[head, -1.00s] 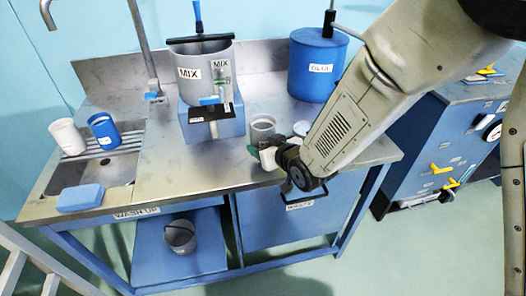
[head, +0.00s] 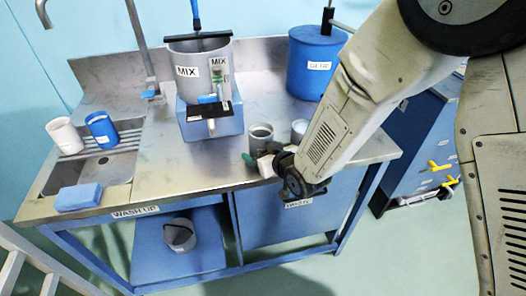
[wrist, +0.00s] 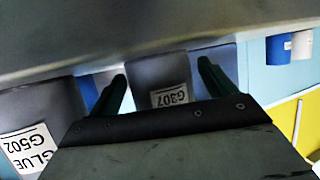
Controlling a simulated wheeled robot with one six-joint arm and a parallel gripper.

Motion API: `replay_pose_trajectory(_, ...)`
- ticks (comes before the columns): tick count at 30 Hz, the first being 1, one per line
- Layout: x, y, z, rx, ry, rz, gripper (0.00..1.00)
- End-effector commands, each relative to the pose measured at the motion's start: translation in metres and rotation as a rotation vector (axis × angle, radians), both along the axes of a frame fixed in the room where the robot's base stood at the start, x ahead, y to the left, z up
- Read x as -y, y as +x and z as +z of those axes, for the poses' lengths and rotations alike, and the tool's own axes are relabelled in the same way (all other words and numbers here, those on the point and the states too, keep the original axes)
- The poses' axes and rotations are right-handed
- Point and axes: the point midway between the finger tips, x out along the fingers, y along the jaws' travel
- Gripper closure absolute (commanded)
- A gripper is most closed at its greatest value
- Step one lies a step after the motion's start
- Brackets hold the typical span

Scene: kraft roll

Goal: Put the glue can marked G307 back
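The glue can marked G307 (wrist: 172,92) is grey with a white label, upside down in the wrist view. It shows between the two dark green fingers of my gripper (wrist: 161,73), which are apart. I cannot tell how deep the can sits between them. In the head view my gripper (head: 257,162) is at the bench's front edge, just in front of a grey can (head: 260,136) that appears to be G307. Another grey can, marked GLUE G502 (wrist: 38,125), is at the left of the wrist view; it appears to be the right can (head: 299,131) in the head view.
A MIX pot (head: 187,88) on a blue stand (head: 197,125) is behind left. A blue drum (head: 316,62) stands behind right. The sink (head: 105,172) with blue cup (head: 103,130) and white cup (head: 64,136) is at left. The bench between sink and cans is clear.

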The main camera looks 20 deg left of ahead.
Motion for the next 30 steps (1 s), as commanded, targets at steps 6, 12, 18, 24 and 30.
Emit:
replay_pose_trajectory(6,0.003,-0.003,0.005,0.000,0.000,0.000,0.16)
replay_pose_trajectory(12,0.028,-0.025,0.020,0.001,0.001,0.000,0.16)
replay_pose_trajectory(18,0.059,-0.051,0.037,0.001,0.001,0.000,0.16)
replay_pose_trajectory(24,0.078,-0.068,0.048,0.001,0.001,0.000,0.16)
replay_pose_trajectory(30,0.083,-0.073,0.050,0.000,0.000,0.001,0.16)
